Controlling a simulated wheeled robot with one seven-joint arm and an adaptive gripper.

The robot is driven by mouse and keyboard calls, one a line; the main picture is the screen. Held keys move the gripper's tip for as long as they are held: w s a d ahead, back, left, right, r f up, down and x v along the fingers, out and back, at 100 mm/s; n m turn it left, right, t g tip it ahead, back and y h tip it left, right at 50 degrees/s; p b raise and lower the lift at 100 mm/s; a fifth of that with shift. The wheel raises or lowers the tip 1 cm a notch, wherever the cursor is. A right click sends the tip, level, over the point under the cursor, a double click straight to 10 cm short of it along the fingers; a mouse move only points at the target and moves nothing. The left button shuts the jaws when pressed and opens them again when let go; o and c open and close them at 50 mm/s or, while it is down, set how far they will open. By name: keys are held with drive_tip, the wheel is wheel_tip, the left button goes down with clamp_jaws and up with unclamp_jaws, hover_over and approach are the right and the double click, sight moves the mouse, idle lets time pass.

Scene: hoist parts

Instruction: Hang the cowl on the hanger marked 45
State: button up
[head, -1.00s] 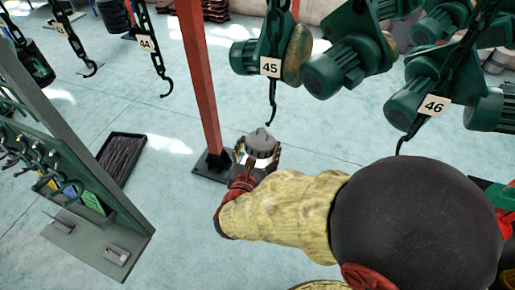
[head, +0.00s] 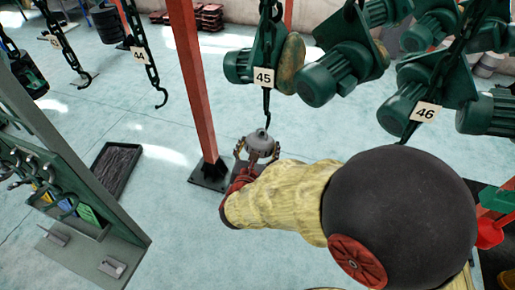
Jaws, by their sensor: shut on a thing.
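The cowl (head: 260,143) is a grey domed piece with a small loop on top. My gripper (head: 257,155) is shut on it, with fingers around its sides, and holds it upright. The hanger marked 45 (head: 267,104) is a dark hook below a green hoist with a white 45 tag (head: 264,78). The hook's lower end is just above the cowl's top in the picture. I cannot tell whether hook and loop touch or are linked.
Hanger 44 (head: 160,95) hangs on a chain at left, and hanger 46 (head: 410,130) hangs at right. A red post (head: 195,90) stands just left of the cowl. A green tool rack (head: 75,190) is at lower left. A black tray (head: 116,168) lies on the floor.

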drive_tip(key=shift+x, duration=0.95)
drive_tip(key=shift+w+d+f+b, duration=0.2)
drive_tip(key=shift+f+b, duration=0.15)
drive_tip(key=shift+b, duration=0.5)
drive_tip(key=shift+w+d+f+t+b, duration=0.2)
drive_tip(key=shift+w+t+b, duration=0.2)
drive_tip(key=shift+b, duration=0.55)
drive_tip(key=shift+w+d+f+n+t+h+b, duration=0.1)
drive_tip(key=shift+w+d+n+t+h+b, duration=0.25)
drive_tip(key=shift+b, duration=0.75)
drive_tip(key=shift+w+a+f+b, duration=0.1)
drive_tip(key=shift+w+f+b, duration=0.05)
drive_tip(key=shift+f+b, duration=0.35)
drive_tip(key=shift+r, duration=0.1)
drive_tip(key=o, duration=1.4)
drive_tip(key=shift+o, duration=0.2)
